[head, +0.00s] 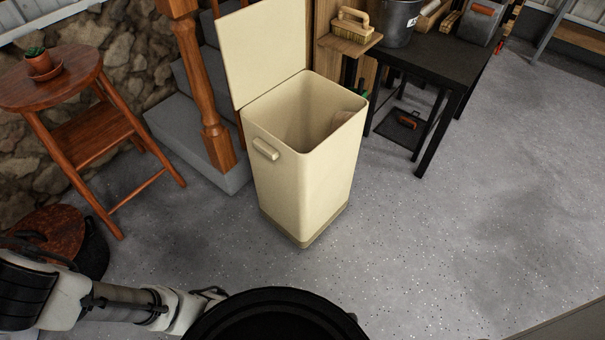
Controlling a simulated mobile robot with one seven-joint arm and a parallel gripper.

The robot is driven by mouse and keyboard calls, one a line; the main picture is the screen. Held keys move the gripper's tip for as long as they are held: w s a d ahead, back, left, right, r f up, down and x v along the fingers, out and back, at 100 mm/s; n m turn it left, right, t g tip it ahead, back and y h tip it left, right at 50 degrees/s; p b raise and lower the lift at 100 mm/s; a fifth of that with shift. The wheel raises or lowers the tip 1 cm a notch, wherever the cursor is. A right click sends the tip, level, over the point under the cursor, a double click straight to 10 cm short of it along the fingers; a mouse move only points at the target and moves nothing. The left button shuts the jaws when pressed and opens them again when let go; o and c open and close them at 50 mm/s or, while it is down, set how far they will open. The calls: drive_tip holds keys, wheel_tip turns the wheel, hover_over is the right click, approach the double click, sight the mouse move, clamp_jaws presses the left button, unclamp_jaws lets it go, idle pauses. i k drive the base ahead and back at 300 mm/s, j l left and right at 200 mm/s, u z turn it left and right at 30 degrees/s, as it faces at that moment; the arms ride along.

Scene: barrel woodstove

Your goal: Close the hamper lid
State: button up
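The cream hamper (303,185) stands upright on the floor in the middle of the head view. Its flat lid (262,48) is raised, standing up along the back left edge of the opening. A small handle (265,149) sticks out of the left face. My arm reaches in from the lower left. My gripper (208,293) is low in the view, in front of the hamper and apart from it. It is partly hidden behind a black round shape, and its fingers cannot be made out.
A wooden stool (38,90) with a potted cactus (41,64) stands left. Grey steps (196,130) and a wooden post (203,85) are close behind the hamper's left. A black table (450,55) holding a bucket (398,20) stands behind right. The right floor is clear.

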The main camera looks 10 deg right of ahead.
sight(262, 43)
drive_tip(key=i+j, duration=0.85)
